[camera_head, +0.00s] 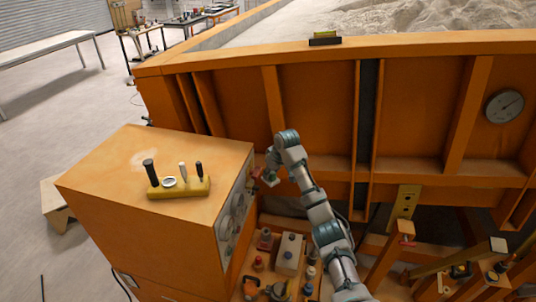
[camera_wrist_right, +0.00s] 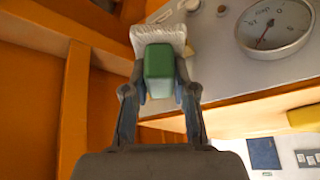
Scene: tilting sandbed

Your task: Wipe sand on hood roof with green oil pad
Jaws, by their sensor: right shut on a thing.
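The hood is an orange box (camera_head: 110,195) at the left of the head view. Its flat roof (camera_head: 215,150) carries a pale smudge of sand (camera_head: 152,158) near the far left side. My right gripper (camera_head: 268,179) is beside the hood's right edge, off the roof and small in the head view. In the wrist view my right gripper (camera_wrist_right: 160,95) is shut on the green oil pad (camera_wrist_right: 159,70), which has a pale, whitish end (camera_wrist_right: 158,35). The pad is hard to make out in the head view. My left gripper is not in view.
A yellow holder (camera_head: 180,188) with upright tools stands on the hood roof. Gauges (camera_wrist_right: 272,27) are on the hood's side panel. The orange sandbed wall (camera_head: 320,100) rises behind my arm. A cluttered shelf (camera_head: 275,262) lies below.

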